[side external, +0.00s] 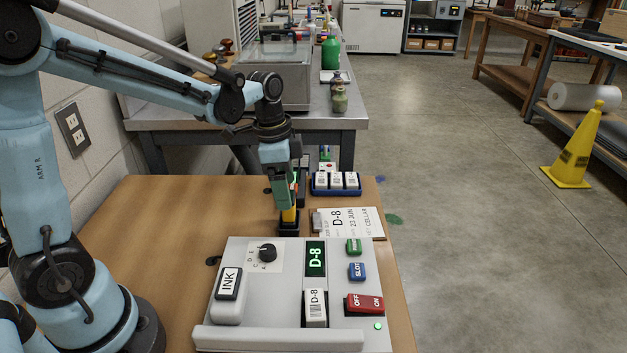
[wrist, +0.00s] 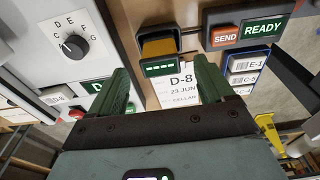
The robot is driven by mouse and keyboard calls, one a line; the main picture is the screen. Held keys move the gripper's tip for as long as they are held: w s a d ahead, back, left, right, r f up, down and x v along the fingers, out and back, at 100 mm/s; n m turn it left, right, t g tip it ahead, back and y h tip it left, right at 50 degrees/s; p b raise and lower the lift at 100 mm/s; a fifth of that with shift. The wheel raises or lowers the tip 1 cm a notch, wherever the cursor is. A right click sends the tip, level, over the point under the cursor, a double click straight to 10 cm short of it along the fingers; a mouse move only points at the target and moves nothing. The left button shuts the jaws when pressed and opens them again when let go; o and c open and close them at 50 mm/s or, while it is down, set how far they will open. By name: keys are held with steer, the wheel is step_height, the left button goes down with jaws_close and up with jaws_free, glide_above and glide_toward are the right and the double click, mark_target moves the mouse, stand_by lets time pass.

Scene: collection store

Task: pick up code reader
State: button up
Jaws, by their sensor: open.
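The code reader (wrist: 158,48) has a yellow body and a small green display, seen in the wrist view beyond and between my fingertips. In the side view its yellow body (side external: 289,216) stands upright in a small black holder (side external: 288,229) on the wooden table. My gripper (side external: 290,200) is above it, pointing down and partly hiding its top. In the wrist view my gripper (wrist: 161,66) has its two green fingers wide apart with nothing between the pads. I cannot tell the exact height gap between fingertips and reader.
A grey console (side external: 265,312) with a dial and D-8 display fills the near table. A D-8 card (side external: 350,224) lies right of the reader. Behind are a blue tag rack (side external: 336,190) and a SEND/READY box (wrist: 243,33). Bare wood (side external: 150,240) is left.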

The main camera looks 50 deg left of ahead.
mark_target(289, 212)
steer(key=shift+w+d+f, duration=0.15)
steer(key=shift+f, duration=1.2)
steer(key=shift+w+d+f, duration=0.15)
steer(key=shift+f, duration=1.15)
steer(key=c, duration=1)
steer(key=shift+c, duration=0.2)
steer(key=shift+r, duration=0.1)
